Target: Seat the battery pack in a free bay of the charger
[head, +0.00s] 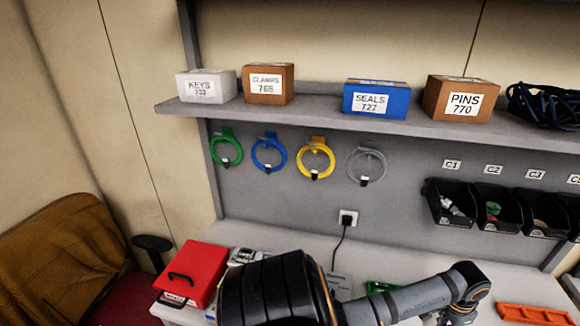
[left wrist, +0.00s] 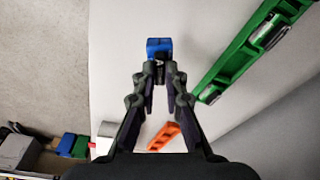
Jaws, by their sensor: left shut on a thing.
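My left gripper (left wrist: 160,68) is shut on a small blue block (left wrist: 159,46), which looks like the battery pack. The block sticks out beyond the fingertips, over a pale surface. In the head view a pale grey unit (head: 341,284) stands on the bench where a black cable comes down from the wall socket. It may be the charger, but my arm hides part of it and its bays cannot be made out. The head view does not show either gripper's fingers, and my right gripper is in neither view.
A long green holder (left wrist: 238,58) with recesses lies right of the gripper, and an orange tray (left wrist: 164,136) lies near the fingers. In the head view a red case (head: 190,272) stands left on the bench, and black bins (head: 450,222) hang at right.

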